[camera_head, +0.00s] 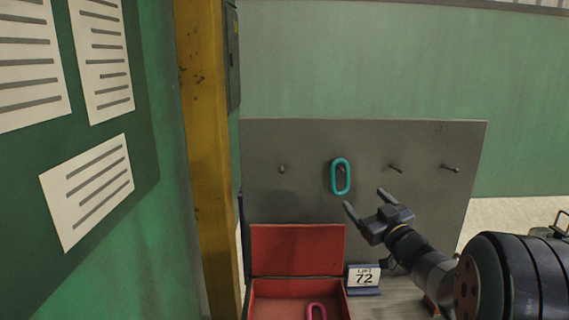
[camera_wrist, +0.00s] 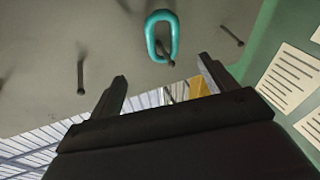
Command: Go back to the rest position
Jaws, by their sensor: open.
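My gripper (camera_head: 366,202) is open and empty in the head view, in front of the grey peg board (camera_head: 430,145). Its two fingers also show in the wrist view (camera_wrist: 163,88), spread apart with nothing between them. A teal oval ring (camera_head: 333,176) hangs on a peg of the board, up and left of my gripper. The ring also shows in the wrist view (camera_wrist: 149,37), beyond the fingertips and apart from them.
Bare pegs (camera_head: 395,168) stick out beside the ring. A yellow post (camera_head: 205,150) and green wall (camera_head: 160,230) stand at left.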

